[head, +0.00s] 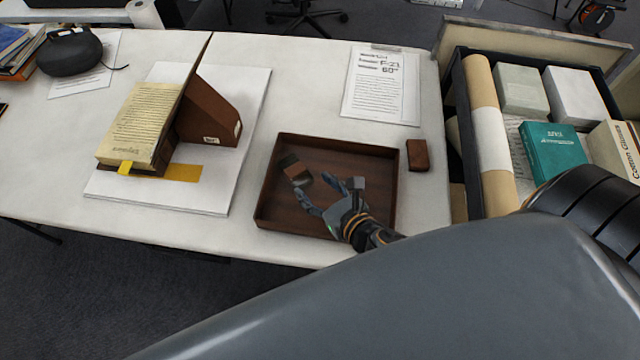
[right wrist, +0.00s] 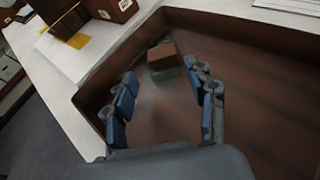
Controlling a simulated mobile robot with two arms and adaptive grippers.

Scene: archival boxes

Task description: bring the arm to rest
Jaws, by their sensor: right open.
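My right gripper (head: 322,192) is over the brown wooden tray (head: 268,180), its fingers spread and nothing between the tips. A small block (head: 293,168) with a brown part and a grey-green part lies in the tray, just beyond the fingertips. In the right wrist view my open right gripper (right wrist: 167,95) points toward the block (right wrist: 164,62), which sits on the tray floor apart from both fingers. The tray (right wrist: 250,70) fills much of that view. My left gripper is not in view.
A small brown block (head: 418,155) stands right of the tray. An open book (head: 145,125) leans on a brown support (head: 210,115) upon a white board (head: 250,100). A printed sheet (head: 381,85) lies behind the tray. A dark crate (head: 463,130) with boxes stands at the right.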

